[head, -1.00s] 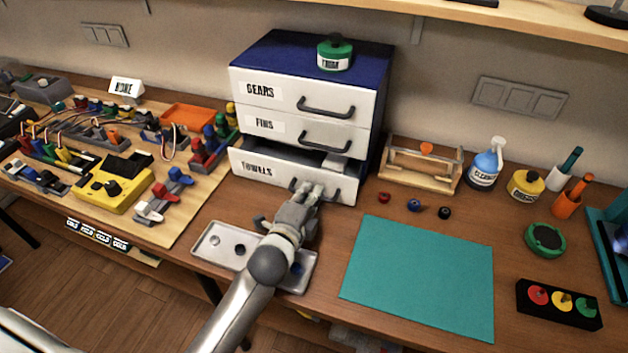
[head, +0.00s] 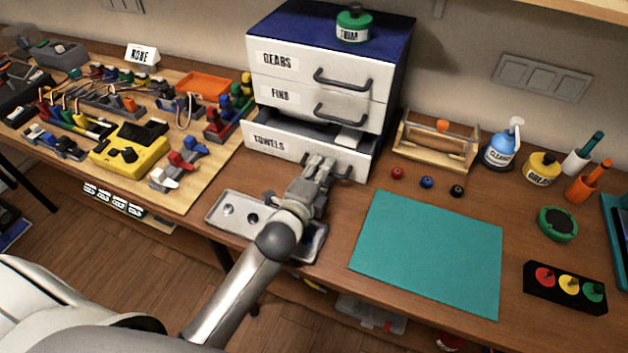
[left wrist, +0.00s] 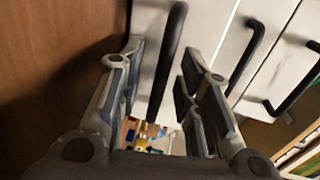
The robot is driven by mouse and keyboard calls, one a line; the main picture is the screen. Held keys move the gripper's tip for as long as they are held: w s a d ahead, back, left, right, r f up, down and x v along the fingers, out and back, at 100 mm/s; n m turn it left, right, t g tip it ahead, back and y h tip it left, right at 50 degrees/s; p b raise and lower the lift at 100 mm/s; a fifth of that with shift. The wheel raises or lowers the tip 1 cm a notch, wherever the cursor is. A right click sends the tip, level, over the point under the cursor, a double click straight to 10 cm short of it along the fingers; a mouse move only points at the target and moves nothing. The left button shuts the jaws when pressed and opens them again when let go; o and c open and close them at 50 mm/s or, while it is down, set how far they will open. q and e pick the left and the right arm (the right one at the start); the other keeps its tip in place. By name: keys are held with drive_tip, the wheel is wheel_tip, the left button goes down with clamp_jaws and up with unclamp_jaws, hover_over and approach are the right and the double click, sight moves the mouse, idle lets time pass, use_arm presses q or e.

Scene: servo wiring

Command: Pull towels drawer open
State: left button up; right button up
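The towels drawer (head: 280,143) is the lowest of three white drawers in a blue cabinet (head: 400,78). It stands partly out, with a dark gap showing above its front. My left gripper (head: 325,168) is at its dark bar handle (head: 345,170) and hides part of it. In the left wrist view, the handle (left wrist: 171,60) runs between the fingers of my left gripper (left wrist: 160,85). The fingers are apart, with visible room on both sides of the bar. My right gripper is not in view.
A grey tray (head: 228,213) lies under my left forearm. A teal mat (head: 430,250) and several small coloured parts are right of it. A wooden board (head: 170,205) with servos stands left. A green-lidded jar (head: 353,24) sits on the cabinet.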

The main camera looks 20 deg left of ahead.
use_arm(q)
drive_tip(key=s, duration=0.3)
drive_tip(key=s+r, duration=0.1)
drive_tip(key=s, duration=0.3)
drive_tip(key=s+r, duration=0.1)
drive_tip(key=s, duration=0.3)
drive_tip(key=shift+s+a+r, duration=0.15)
drive_tip(key=shift+s+a, duration=0.05)
drive_tip(key=shift+s, duration=0.05)
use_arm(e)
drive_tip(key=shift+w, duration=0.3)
use_arm(q)
drive_tip(key=shift+c, duration=0.4)
